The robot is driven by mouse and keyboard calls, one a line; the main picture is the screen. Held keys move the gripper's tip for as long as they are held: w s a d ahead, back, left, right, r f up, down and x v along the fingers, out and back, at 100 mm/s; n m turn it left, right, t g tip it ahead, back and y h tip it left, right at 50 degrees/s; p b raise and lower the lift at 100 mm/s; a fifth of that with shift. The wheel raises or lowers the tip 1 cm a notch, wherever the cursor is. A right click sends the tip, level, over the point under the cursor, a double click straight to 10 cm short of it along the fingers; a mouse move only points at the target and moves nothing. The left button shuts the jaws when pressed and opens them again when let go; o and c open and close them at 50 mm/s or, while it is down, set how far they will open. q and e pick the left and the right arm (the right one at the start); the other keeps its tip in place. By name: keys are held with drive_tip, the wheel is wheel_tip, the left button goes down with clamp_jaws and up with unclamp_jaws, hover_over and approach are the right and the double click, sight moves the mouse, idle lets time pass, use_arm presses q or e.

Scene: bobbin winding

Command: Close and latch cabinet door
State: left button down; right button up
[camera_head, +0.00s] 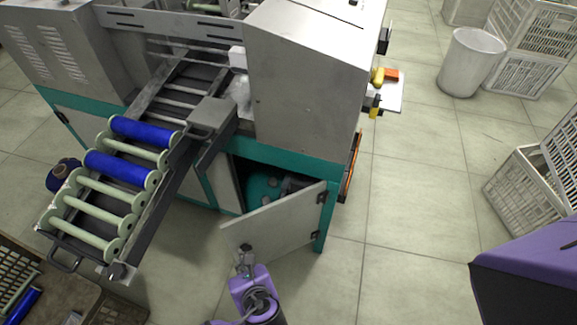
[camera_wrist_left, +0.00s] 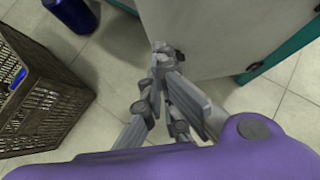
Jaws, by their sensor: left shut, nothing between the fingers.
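The grey cabinet door (camera_head: 275,233) stands open, swung out from the teal-framed machine cabinet (camera_head: 330,190), with its hinges on the right edge. The dark green cabinet opening (camera_head: 262,185) shows behind the door. My left gripper (camera_head: 245,249) is shut and empty, just in front of the door near its left, free edge. No latch is clearly visible. My right gripper is not in view.
A roller rack (camera_head: 115,185) with blue bobbins juts out left of the door. A brown crate (camera_wrist_left: 40,90) is left of my gripper in the wrist view. White crates (camera_head: 530,190) and a white bin (camera_head: 470,62) stand right. Tiled floor is clear right of the door.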

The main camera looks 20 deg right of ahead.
use_arm(q)
drive_tip(key=w+f, duration=0.2)
drive_tip(key=w, duration=0.4)
drive_tip(key=shift+w+a+f+b, duration=0.35)
drive_tip(key=shift+w+b, duration=0.05)
